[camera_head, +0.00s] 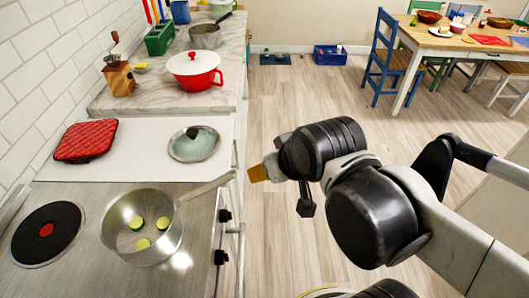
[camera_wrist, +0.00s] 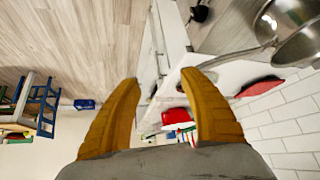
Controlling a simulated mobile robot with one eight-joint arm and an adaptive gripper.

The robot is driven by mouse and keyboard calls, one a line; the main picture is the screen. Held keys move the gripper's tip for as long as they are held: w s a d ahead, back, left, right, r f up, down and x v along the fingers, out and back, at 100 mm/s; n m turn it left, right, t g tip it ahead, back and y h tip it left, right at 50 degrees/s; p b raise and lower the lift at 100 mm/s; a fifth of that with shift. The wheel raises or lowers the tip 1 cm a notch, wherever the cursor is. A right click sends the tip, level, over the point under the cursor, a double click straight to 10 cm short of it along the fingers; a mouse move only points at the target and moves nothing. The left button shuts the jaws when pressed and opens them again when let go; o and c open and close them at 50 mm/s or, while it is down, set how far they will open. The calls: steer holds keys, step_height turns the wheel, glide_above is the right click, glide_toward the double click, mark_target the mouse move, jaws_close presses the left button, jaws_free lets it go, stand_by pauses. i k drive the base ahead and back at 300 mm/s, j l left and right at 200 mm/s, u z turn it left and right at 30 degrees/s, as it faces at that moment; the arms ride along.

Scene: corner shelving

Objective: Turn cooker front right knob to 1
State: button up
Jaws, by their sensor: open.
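The cooker (camera_head: 75,208) stands at the lower left of the head view. Two black knobs show on its front, one farther off (camera_head: 224,215) and one nearer (camera_head: 220,257). I cannot tell which position they are set to. My gripper (camera_head: 259,173) is in the air to the right of the cooker front, apart from the knobs. In the wrist view my gripper (camera_wrist: 161,84) has its two yellow-brown fingers apart with nothing held between them. A dark knob (camera_wrist: 199,13) shows at the top of the wrist view, beyond the fingers.
A steel saucepan (camera_head: 119,234) with three green slices stands on the cooker, its handle reaching towards the front edge. A lid (camera_head: 194,144), red pad (camera_head: 85,140) and red pot (camera_head: 194,71) sit on the counter. Floor (camera_head: 290,240) beside the cooker is clear.

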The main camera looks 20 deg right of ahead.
mark_target(220, 256)
steer(key=u, duration=0.85)
steer(key=k+l+u, duration=0.15)
steer(key=k+l, duration=0.7)
steer(key=k+l+u, duration=0.1)
steer(key=k+l, duration=0.6)
steer(key=k, duration=0.15)
